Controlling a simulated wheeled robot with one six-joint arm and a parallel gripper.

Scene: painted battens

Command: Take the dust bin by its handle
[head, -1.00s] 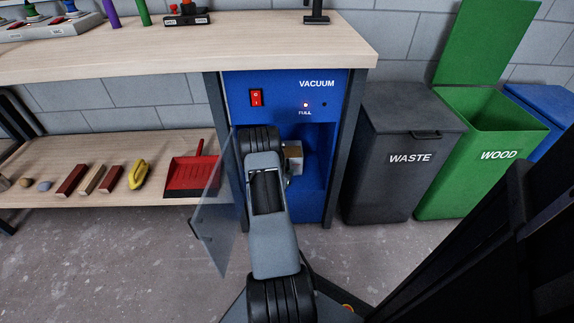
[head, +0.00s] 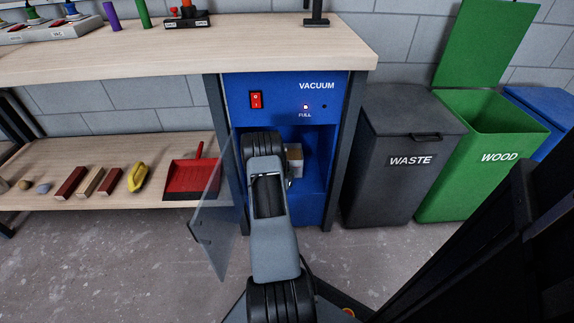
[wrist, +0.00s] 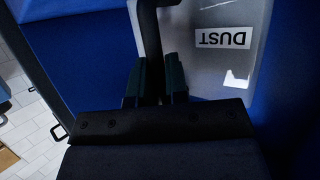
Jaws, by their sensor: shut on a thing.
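The dust bin (wrist: 215,60) is a clear, greyish box with a white DUST label, seen upside down in the wrist view. It sits between the blue walls of the vacuum cabinet (head: 285,85). My gripper (wrist: 160,80) is shut on the bin's dark handle (wrist: 150,35), with the fingers on either side of it. In the head view my arm reaches into the cabinet and hides most of the bin and the gripper. The clear cabinet door (head: 212,225) stands open to the left. The red light over FULL is lit.
A grey WASTE bin (head: 400,190) with its lid shut stands right of the cabinet. A green WOOD bin (head: 470,185) beside it has its lid up. A red dustpan (head: 190,180) and wood blocks lie on the shelf at left. The workbench top (head: 180,45) is above.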

